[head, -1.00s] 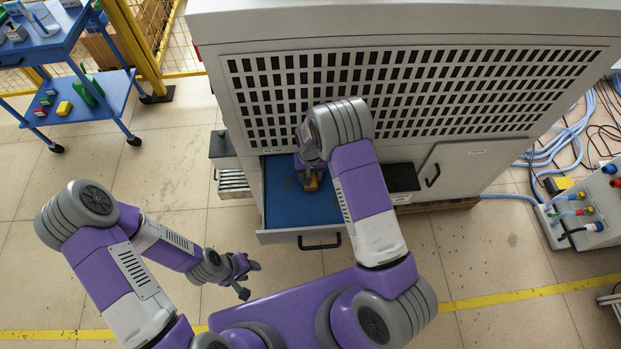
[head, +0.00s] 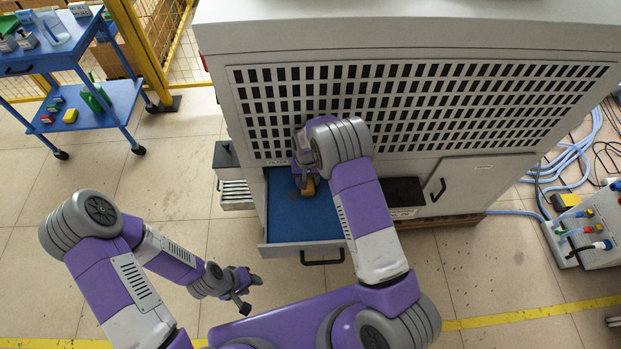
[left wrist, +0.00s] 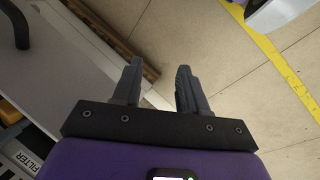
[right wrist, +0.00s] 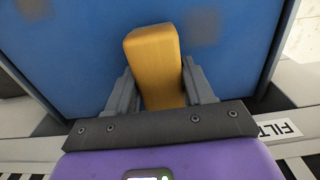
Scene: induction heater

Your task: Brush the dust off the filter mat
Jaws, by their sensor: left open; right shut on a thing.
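The blue filter mat (head: 285,222) lies in a pulled-out drawer (head: 304,248) at the front of the grey cabinet. My right gripper (right wrist: 160,85) is shut on a yellow-brown wooden brush (right wrist: 155,60), held over the back part of the mat. The brush also shows in the head view (head: 308,188); its bristles are hidden, so I cannot tell whether it touches the mat. In the right wrist view, a brownish dust patch (right wrist: 35,8) and a greyish one (right wrist: 203,28) show on the mat. My left gripper (head: 248,290) is open and empty, in front of the drawer to the left.
The drawer has a black handle (head: 322,256). A blue cart (head: 95,105) stands far left. A connector box (head: 585,235) with cables is at right.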

